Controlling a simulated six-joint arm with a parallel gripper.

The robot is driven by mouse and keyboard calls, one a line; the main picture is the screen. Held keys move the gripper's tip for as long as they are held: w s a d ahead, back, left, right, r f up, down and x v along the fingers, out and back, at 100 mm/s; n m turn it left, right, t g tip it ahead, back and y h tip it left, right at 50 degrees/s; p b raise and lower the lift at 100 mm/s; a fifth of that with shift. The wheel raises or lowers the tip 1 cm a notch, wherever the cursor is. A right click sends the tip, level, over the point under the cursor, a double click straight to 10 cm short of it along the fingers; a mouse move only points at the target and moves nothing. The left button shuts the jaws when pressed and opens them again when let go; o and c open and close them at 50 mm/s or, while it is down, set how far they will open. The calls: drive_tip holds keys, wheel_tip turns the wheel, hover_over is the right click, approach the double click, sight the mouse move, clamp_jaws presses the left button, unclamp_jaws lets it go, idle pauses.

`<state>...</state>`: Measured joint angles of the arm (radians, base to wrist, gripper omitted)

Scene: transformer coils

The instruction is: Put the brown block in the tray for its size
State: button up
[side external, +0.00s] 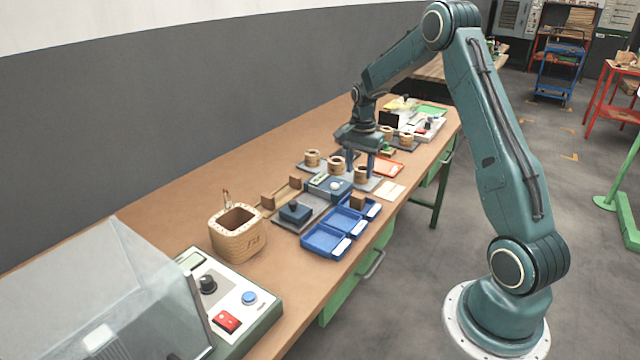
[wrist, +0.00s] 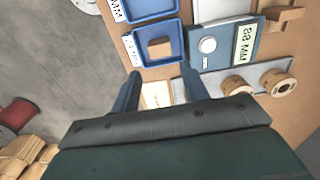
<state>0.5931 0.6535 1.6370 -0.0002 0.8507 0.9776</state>
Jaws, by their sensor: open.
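The brown block (side external: 357,201) rests in the far one of three blue trays (side external: 372,212) along the front of the bench. In the wrist view the block (wrist: 159,47) lies inside that tray (wrist: 174,32), with tray floor visible around it. My gripper (side external: 360,174) is above the bench, beyond the far tray. Its fingers point down, open and empty. In the wrist view the fingertips (wrist: 160,72) are spread just below the block's tray and are not around the block. White labels with "MM" print sit beside the trays; their numbers are not clear.
A grey-blue gauge with an "88 MM" display (wrist: 243,44) stands beside the trays. Several wound coils (side external: 336,164) stand near my gripper. A wooden box (side external: 238,236) and a control panel (side external: 225,305) are nearer the camera. The bench strip behind the fixtures is clear.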

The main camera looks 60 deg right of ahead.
drive_tip(key=shift+r, duration=0.65)
drive_tip(key=shift+r, duration=0.1)
drive_tip(key=s+a+r+n+t, duration=0.1)
drive_tip(key=s+a+r+n, duration=0.25)
drive_tip(key=a+r, duration=0.45)
drive_tip(key=s+a+r+n+t, duration=0.1)
drive_tip(key=s+a+r+n, duration=0.25)
drive_tip(key=a+r, duration=0.4)
drive_tip(key=s+a+r+n+t, duration=0.1)
drive_tip(key=s+a+n, duration=0.4)
drive_tip(key=s, duration=0.3)
drive_tip(key=s+a+r+n+t, duration=0.1)
drive_tip(key=s+a+n+t, duration=0.1)
drive_tip(key=s+a+n, duration=0.4)
drive_tip(key=s+a, duration=0.1)
drive_tip(key=s, duration=0.1)
drive_tip(key=shift+s+a+r+t, duration=0.25)
drive_tip(key=shift+s+t, duration=0.05)
drive_tip(key=shift+s, duration=0.05)
